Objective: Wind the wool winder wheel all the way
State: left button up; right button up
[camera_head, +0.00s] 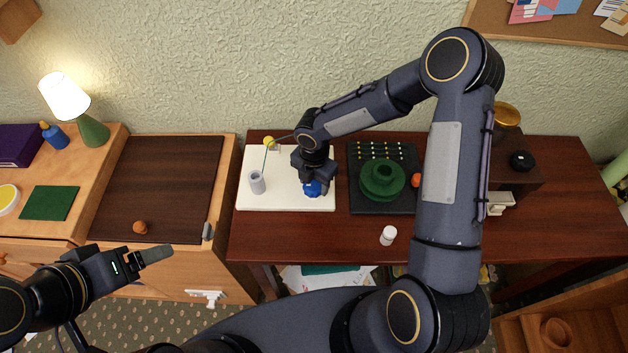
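A white board (285,205) lies on the dark red wooden desk. On it stand a grey cylinder (257,182) and a yellow knob (269,142) with a thin green strand. This looks like the wool winder. A blue round part (313,189) sits near the board's right edge, mostly hidden by my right gripper (313,182). The gripper points down right at this part; its fingertips are hidden, so I cannot tell whether it grips it. My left gripper (155,254) is well away at lower left, beside the cabinet front. Its fingers overlap in view, and it seems empty.
A black board (354,200) with a green round dial (382,180) and rows of coloured dots is right of the winder. A white bottle (388,235) stands near the desk's front edge. An orange knob (140,227) sits on the dark panel at left; a lit lamp (93,130) stands behind.

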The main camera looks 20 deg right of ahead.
jog(key=c, duration=0.5)
jog(key=m+b, duration=0.3)
jog(key=m, duration=0.1)
jog(key=shift+f+b, duration=0.15)
jog(key=shift+b, duration=0.15)
jog(key=m+b, duration=0.4)
jog(key=m, duration=0.2)
jog(key=shift+s, duration=0.15)
jog(key=m+b, duration=0.2)
jog(key=m, duration=0.2)
jog(key=m+b, duration=0.1)
jog(key=m, duration=0.1)
jog(key=shift+m, duration=0.3)
jog(key=m, duration=0.2)
jog(key=m+b, duration=0.1)
jog(key=m, duration=0.2)
jog(key=shift+s+a+r+b, duration=0.1)
jog(key=shift+r+b, duration=0.1)
jog(key=shift+b, duration=0.1)
